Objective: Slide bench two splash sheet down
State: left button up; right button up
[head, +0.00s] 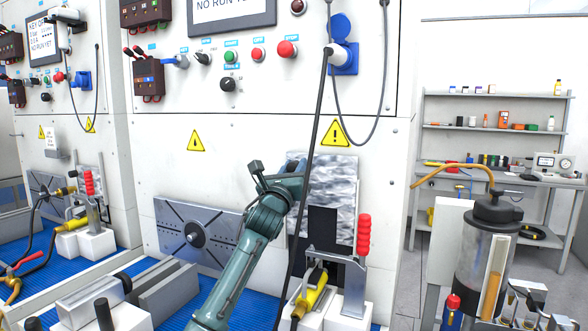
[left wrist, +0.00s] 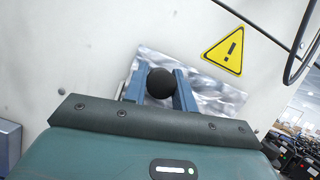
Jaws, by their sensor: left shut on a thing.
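The splash sheet (head: 336,180) is a mottled, shiny grey sheet upright against the white bench panel, below the yellow warning triangle. It also shows in the left wrist view (left wrist: 217,96), tilted in the picture. My left gripper (head: 296,164) is at the sheet's upper left part. In the left wrist view its two blue fingers (left wrist: 160,88) are shut on a round black knob (left wrist: 161,81) in front of the sheet. In the head view the knob is hidden by the gripper. A dark opening or plate (head: 322,222) shows below the sheet. My right gripper is not in view.
A clamp with a red handle (head: 364,235) and a yellow fitting (head: 312,294) stand just below the sheet. A black cable (head: 318,130) hangs down in front of it. A grey round-hub plate (head: 196,236) is to the left. A glass canister (head: 487,255) stands at the right.

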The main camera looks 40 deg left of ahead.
aim_at(299, 206)
pick_arm(q)
grip_shut()
